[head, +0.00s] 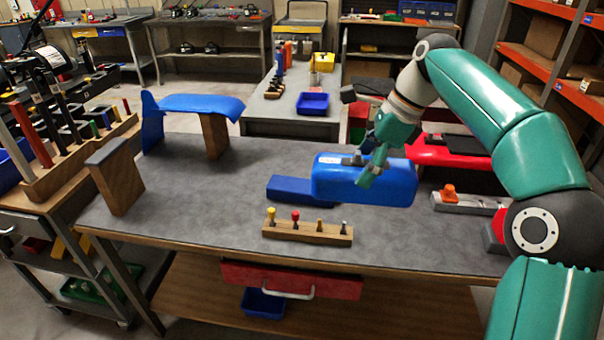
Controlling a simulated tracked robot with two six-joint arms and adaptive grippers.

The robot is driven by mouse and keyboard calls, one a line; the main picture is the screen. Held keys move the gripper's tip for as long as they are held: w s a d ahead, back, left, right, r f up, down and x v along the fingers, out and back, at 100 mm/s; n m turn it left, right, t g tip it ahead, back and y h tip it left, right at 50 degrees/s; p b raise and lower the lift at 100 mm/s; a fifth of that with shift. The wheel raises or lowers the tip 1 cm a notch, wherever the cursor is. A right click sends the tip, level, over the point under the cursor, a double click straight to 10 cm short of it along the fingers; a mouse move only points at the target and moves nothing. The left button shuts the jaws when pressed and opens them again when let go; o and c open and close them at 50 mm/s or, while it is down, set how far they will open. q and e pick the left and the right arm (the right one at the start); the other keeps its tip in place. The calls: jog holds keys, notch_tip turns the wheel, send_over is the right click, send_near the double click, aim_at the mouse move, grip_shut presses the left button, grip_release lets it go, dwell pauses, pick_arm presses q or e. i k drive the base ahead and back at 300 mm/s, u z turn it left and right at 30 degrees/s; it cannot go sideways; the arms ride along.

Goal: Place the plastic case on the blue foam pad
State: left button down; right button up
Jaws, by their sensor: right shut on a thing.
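The plastic case (335,185) is a blue box with rounded edges and a dark latch on top. My right gripper (366,168) is shut on it from above, near the top handle area. The blue foam pad (288,191) is a flat darker blue slab on the grey worktop. The case is in front of the pad's right part and hides it. I cannot tell whether the case touches the pad or hangs just above it. My left gripper is not in view.
A wooden block with several coloured-tipped tools (307,231) sits near the front edge. A blue curved panel on a wooden stand (215,135) is at left. A red case (440,150) and a grey fixture (463,202) are at right. The worktop (200,195) is bare left of the pad.

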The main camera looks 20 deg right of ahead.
aim_at(303, 185)
jog(key=i, duration=1)
jog(key=u, duration=0.05)
